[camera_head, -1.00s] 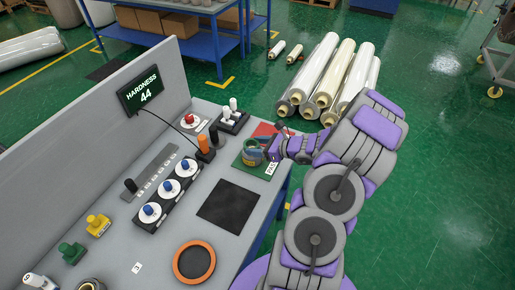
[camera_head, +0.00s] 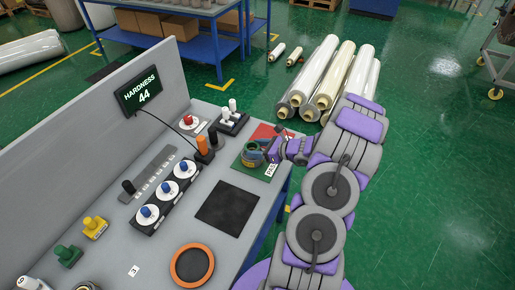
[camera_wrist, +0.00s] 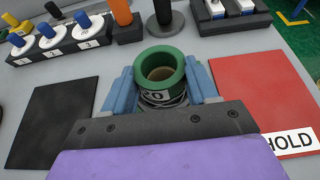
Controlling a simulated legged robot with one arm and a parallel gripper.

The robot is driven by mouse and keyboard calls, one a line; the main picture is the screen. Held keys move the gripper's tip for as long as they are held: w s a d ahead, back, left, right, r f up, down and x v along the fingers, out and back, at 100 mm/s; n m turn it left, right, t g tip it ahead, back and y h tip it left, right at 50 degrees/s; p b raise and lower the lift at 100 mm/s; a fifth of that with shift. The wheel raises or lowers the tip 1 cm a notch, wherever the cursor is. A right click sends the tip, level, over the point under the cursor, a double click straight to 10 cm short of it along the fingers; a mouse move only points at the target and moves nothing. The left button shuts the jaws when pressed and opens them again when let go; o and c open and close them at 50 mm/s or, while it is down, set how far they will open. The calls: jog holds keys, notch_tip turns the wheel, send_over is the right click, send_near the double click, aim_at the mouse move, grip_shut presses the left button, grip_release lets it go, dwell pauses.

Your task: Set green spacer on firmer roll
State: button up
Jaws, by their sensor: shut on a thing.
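The green spacer (camera_wrist: 160,66) is a thick green ring in the wrist view, with a tan inside showing through its hole. It also shows in the head view (camera_head: 252,146). The blue fingers of my gripper (camera_wrist: 162,88) stand on both sides of it, shut on it. Just below the ring is a wrapped roll (camera_wrist: 165,100) with a partly hidden label ending in "0". Whether the ring rests on the roll is unclear. This is over the green mat (camera_head: 240,165) on the bench. Another roll (camera_head: 88,286) is cut off at the lower left.
A display (camera_head: 139,91) reads HARDNESS 44. A black mat (camera_wrist: 50,118) lies left of my gripper, a red HOLD mat (camera_wrist: 262,95) to its right. Knobs (camera_head: 163,190), an orange handle (camera_head: 202,143) and an orange-rimmed disc (camera_head: 176,275) stand on the bench. Large rolls (camera_head: 335,80) lie on the floor.

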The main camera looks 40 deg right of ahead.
jog(key=shift+f, duration=0.25)
jog(key=o, duration=1)
jog(key=shift+r, duration=0.1)
